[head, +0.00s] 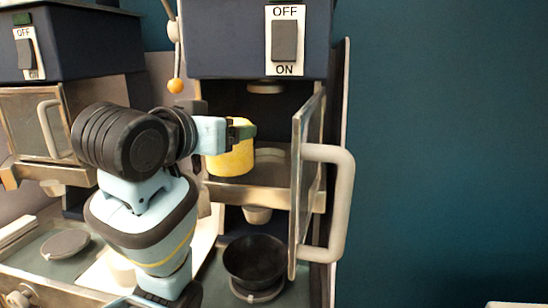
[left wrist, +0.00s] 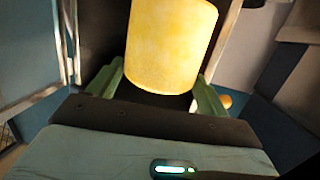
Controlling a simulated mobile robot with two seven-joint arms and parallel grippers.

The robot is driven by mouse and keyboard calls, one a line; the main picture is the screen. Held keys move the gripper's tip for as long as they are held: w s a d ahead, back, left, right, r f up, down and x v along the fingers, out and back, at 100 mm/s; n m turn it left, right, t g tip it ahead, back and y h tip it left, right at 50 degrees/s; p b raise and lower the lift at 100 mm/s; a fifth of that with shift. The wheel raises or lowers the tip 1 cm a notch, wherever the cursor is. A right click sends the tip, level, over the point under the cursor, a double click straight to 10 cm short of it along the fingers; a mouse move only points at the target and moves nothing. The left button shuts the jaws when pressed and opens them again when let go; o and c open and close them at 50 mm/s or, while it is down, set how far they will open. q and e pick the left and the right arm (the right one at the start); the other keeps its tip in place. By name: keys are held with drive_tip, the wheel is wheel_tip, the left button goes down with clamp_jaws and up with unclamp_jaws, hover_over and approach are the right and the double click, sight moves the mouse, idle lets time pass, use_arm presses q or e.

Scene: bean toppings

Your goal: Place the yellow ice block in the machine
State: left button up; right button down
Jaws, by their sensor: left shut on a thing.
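The yellow ice block (head: 231,160) is a short yellow cylinder, held upright at the opening of the machine (head: 260,38). My left gripper (head: 242,130) is shut on its upper part. In the left wrist view the yellow block (left wrist: 172,45) sits between the green fingers of my left gripper (left wrist: 158,88). The machine's glass door (head: 308,175) with its pale handle stands open to the right. A round metal seat (head: 272,154) inside the chamber shows just behind the block. My right gripper is not seen.
A dark bowl (head: 255,262) stands under the machine's spout (head: 257,214). A second machine (head: 70,45) with its door closed is at the left. An OFF/ON switch (head: 285,42) is on the front. The open door bounds the room on the right.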

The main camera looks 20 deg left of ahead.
use_arm(q)
drive_tip(key=shift+d+f+x, duration=0.2)
drive_tip(key=shift+f+x, duration=0.05)
drive_tip(key=shift+x, duration=2.45)
drive_tip(key=shift+d+f+x, duration=0.2)
drive_tip(key=shift+f+x, duration=0.05)
drive_tip(key=shift+x, duration=2.4)
drive_tip(key=shift+d+f+x, duration=0.2)
drive_tip(key=shift+f+x, duration=0.05)
drive_tip(key=shift+x, duration=2.45)
drive_tip(key=shift+s, duration=0.1)
drive_tip(key=shift+f, duration=0.1)
drive_tip(key=o, duration=1.5)
drive_tip(key=shift+f, duration=0.15)
drive_tip(key=shift+c, duration=0.2)
drive_tip(key=shift+s, duration=0.15)
drive_tip(key=v, duration=1.1)
drive_tip(key=shift+s+d+r, duration=0.1)
drive_tip(key=shift+s+r, duration=0.2)
drive_tip(key=shift+s, duration=0.05)
